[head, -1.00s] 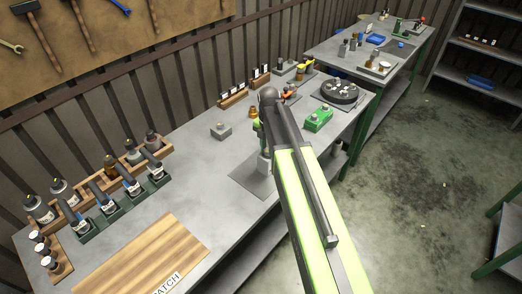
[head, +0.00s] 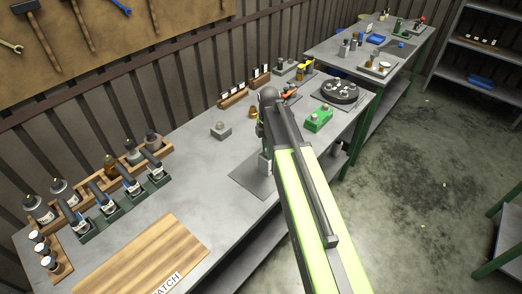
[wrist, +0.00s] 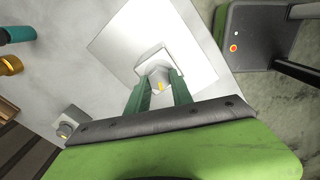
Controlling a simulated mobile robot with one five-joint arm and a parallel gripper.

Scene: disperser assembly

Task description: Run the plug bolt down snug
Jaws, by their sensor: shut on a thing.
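In the wrist view, my gripper (wrist: 160,88) has its two green fingers closed on either side of a small pale round head with a yellow mark, which I take as the plug bolt (wrist: 157,77). The bolt stands on a light square block (wrist: 152,57) on a pale square plate (wrist: 112,45). The fingers hide the bolt's sides, and I cannot tell whether its head touches the block. In the head view, the block (head: 265,163) shows partly below my arm, on a grey plate (head: 247,178) near the bench's front edge. My arm hides the bolt there.
A small grey block with a knob (head: 220,131) stands to the left on the bench. A green box (head: 319,119) and a round dark fixture (head: 340,91) stand to the right. Bottles in a wooden rack (head: 86,190) are at the far left. The bench between is clear.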

